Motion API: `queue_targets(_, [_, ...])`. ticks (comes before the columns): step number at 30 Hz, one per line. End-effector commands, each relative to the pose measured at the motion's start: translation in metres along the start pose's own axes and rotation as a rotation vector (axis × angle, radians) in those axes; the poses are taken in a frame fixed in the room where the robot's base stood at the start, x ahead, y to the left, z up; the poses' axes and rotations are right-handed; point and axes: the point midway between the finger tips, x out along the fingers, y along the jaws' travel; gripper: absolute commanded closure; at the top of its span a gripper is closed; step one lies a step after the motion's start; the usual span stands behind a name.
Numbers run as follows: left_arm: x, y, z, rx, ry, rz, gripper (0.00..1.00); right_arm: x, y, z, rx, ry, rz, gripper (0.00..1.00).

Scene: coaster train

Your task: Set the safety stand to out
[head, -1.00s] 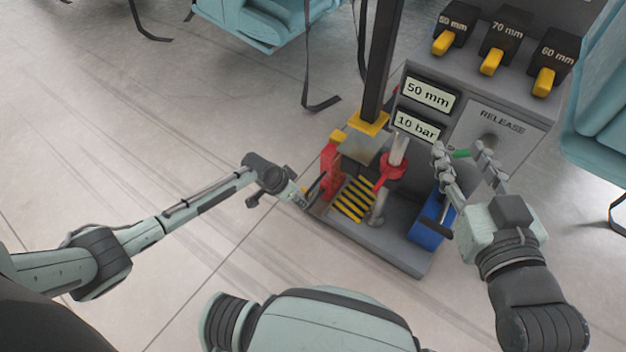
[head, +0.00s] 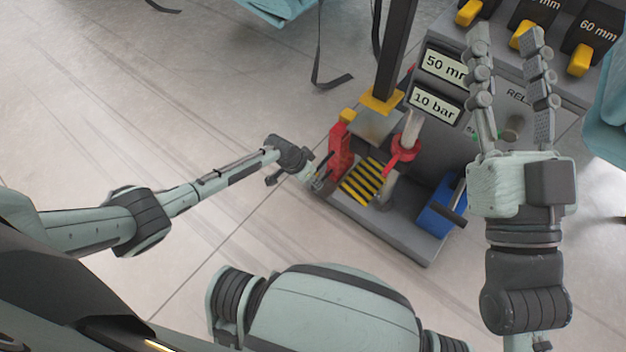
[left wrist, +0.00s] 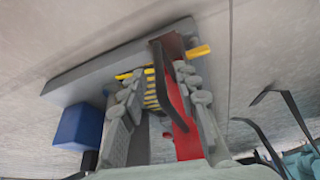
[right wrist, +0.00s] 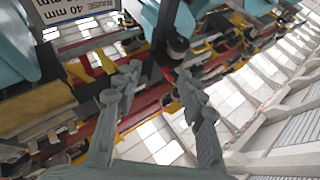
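No label naming the safety stand is readable. A red upright block (head: 341,150) stands at the left edge of the grey station, beside a yellow-and-black striped plate (head: 362,181). In the left wrist view, the red block (left wrist: 181,122) has a black handle bar (left wrist: 162,75) in front. My left gripper (head: 320,178) is low beside the block; its fingers (left wrist: 160,88) are apart, one on each side of the bar. I cannot tell whether they touch it. My right gripper (head: 508,45) is open and empty, raised in front of the panel.
The panel has displays reading 50 mm (head: 445,66) and 10 bar (head: 434,104), and yellow levers (head: 580,60) above. A red collar on a post (head: 403,151) and a blue block (head: 440,205) stand on the base.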

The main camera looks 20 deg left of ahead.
Motion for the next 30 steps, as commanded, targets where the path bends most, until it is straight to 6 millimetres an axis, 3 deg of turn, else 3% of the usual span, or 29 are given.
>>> queue_targets(12, [0.0083,-0.0002,-0.0009,0.0,0.002,0.0,0.69,0.0,0.0018,-0.0097,-0.004,0.066,0.002,0.6])
queue_targets(20, [0.0083,-0.0002,-0.0007,0.0,0.001,0.0,0.99,0.0,0.0018,-0.0094,-0.004,0.064,0.002,0.6])
queue_targets(30, [0.0083,-0.0001,-0.0004,0.0,0.001,0.0,1.0,-0.0001,0.0018,-0.0091,-0.004,0.064,0.002,0.6])
